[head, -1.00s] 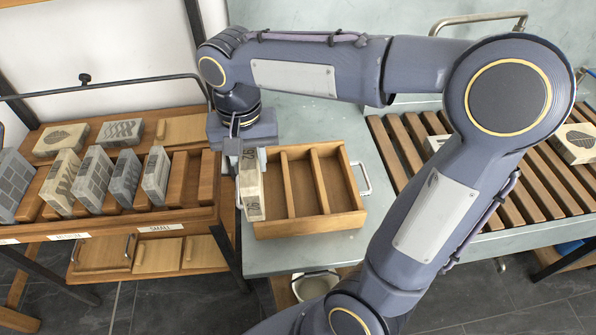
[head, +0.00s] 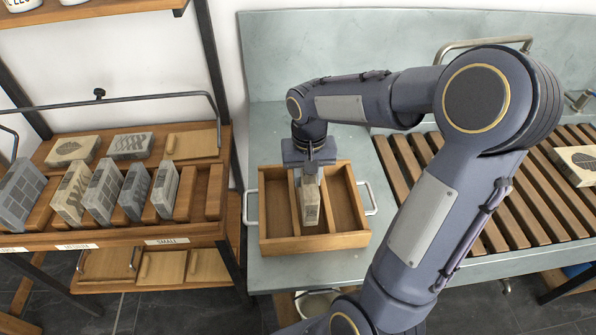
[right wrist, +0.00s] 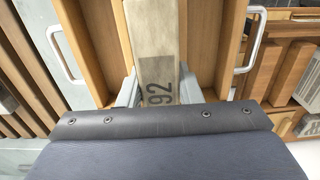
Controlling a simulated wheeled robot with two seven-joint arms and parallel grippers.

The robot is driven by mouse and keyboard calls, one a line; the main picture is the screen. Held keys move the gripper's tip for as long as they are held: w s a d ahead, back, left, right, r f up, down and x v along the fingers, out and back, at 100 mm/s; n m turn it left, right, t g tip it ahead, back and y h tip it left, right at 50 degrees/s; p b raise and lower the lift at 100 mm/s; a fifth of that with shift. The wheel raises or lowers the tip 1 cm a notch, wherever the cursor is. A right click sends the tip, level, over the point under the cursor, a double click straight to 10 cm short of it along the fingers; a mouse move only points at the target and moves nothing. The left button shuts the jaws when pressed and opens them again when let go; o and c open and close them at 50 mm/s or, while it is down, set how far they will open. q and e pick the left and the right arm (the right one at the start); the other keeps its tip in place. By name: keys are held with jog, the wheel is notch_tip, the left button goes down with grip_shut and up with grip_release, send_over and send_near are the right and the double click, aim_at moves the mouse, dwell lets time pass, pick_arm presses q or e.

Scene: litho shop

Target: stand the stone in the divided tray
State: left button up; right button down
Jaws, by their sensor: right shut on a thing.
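The stone (head: 310,203) is a pale beige block with dark marks on its narrow edge. My right gripper (head: 312,176) is shut on it from above and holds it upright. In the right wrist view the stone (right wrist: 154,50) sits between the fingers, with the number 92 on its edge. The divided tray (head: 316,243) is a wooden box with three compartments and a metal handle on each side. The stone is over or in the middle compartment; I cannot tell if its bottom touches the floor. The left and right compartments look empty. My left gripper is not in view.
A wooden rack (head: 205,232) at left holds several upright stones, with two stones lying flat behind them. A slatted wooden rack (head: 545,215) is at right, with a patterned stone (head: 577,165) on it. The grey counter (head: 262,120) is clear behind the tray.

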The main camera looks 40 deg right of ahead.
jog(key=shift+w+d+f, duration=0.1)
jog(key=shift+d+f, duration=0.2)
jog(key=shift+d, duration=0.05)
jog(key=shift+d+f, duration=0.2)
jog(key=shift+f, duration=1.55)
jog(key=shift+f, duration=0.15)
jog(key=c, duration=1)
grip_release()
jog(key=shift+c, duration=0.2)
notch_tip(320, 180, up, 12)
jog(key=shift+f, duration=0.1)
jog(key=s+a+f+n+t+y, duration=0.1)
jog(key=s+a+n+t+y, duration=0.2)
jog(key=s+a, duration=0.8)
jog(key=s+n+t, duration=0.1)
jog(key=s+t, duration=0.1)
jog(key=s, duration=0.2)
jog(key=shift+a+t+y, duration=0.3)
jog(key=shift+a+y, duration=0.05)
jog(key=shift+y, duration=0.05)
jog(key=shift+f, duration=0.1)
